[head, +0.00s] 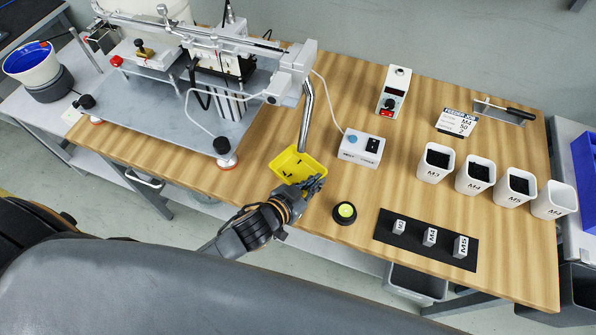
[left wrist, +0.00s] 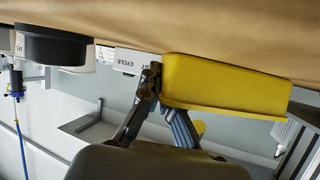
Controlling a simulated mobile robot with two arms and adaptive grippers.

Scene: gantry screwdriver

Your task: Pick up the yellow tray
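The yellow tray (head: 284,162) rests on the wooden table, open side up, with a few small dark pieces inside. It also shows in the left wrist view (left wrist: 230,88), where the picture is upside down. My left gripper (head: 314,183) is at the tray's front right corner. In the left wrist view, the left gripper's fingers (left wrist: 160,88) close in on the tray's wall at this corner. One finger is outside the wall; the other passes over the rim and its tip is hidden by the tray. My right gripper is not in view.
A black button with a yellow-green top (head: 345,212) stands right of the gripper. A white control box (head: 361,148) is behind it. The screwdriver gantry (head: 300,75) rises at left. Labelled cups (head: 436,163) and a black mat (head: 426,240) are at right.

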